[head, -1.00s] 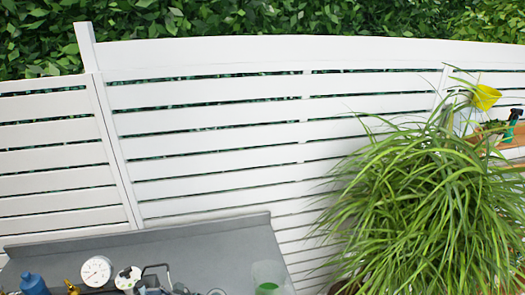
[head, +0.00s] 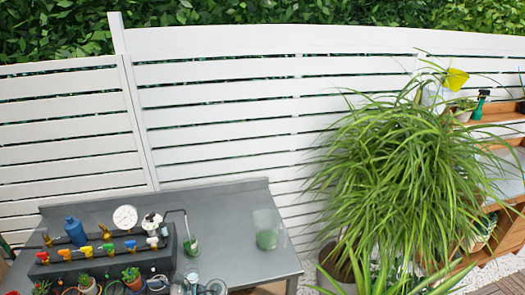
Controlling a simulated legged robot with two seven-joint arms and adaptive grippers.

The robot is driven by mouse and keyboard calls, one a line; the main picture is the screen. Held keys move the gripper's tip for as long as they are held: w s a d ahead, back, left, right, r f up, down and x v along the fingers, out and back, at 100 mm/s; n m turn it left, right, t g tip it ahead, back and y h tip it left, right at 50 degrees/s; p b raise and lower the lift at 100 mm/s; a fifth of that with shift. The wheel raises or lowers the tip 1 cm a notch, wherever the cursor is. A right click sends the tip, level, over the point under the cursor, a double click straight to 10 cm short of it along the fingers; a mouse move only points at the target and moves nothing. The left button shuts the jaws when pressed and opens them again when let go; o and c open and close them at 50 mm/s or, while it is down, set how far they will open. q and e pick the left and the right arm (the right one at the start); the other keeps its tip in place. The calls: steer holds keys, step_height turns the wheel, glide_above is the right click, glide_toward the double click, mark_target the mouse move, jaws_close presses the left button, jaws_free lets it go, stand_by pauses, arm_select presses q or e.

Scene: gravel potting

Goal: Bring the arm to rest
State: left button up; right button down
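Neither of my grippers nor my arms shows in the head view. A grey metal table (head: 220,222) stands at the lower left in front of a white slatted fence. On its right part stands a clear container (head: 266,229) with something green in the bottom. A smaller clear vessel (head: 191,244) with green contents stands to its left, below a thin bent tube.
A dark rack with colored valves (head: 105,249), a blue bottle (head: 76,231), a round gauge (head: 125,218) and small potted plants (head: 131,276) crowd the table's left. A large grassy plant (head: 405,175) stands to the right, before wooden shelves (head: 505,230).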

arm_select(q)
steer(key=s+d+f+t+h, duration=0.1)
steer(key=s+f+t+h, duration=0.25)
steer(key=f, duration=1.45)
steer(key=s+d+f+t+h, duration=0.15)
steer(key=s+f+h, duration=0.3)
steer(key=f, duration=1.35)
steer(key=s+d+f+n+h, duration=0.3)
steer(key=s+f, duration=0.4)
steer(key=s, duration=0.3)
steer(key=s+d+f+n+g+h, duration=0.1)
steer(key=s+d+f+n+h, duration=0.2)
steer(key=s+f+n, duration=0.3)
steer(key=s+d+f+n+h, duration=0.3)
steer(key=s+f, duration=0.4)
steer(key=s, duration=0.7)
steer(key=shift+s+d+f+n+h, duration=0.15)
steer(key=shift+d+f+n+h, duration=0.3)
steer(key=shift+n, duration=0.75)
arm_select(e)
steer(key=shift+w+r, duration=0.6)
steer(key=shift+w, duration=0.05)
arm_select(q)
steer(key=shift+a, duration=0.1)
arm_select(e)
steer(key=shift+s, duration=0.1)
steer(key=shift+a, duration=0.2)
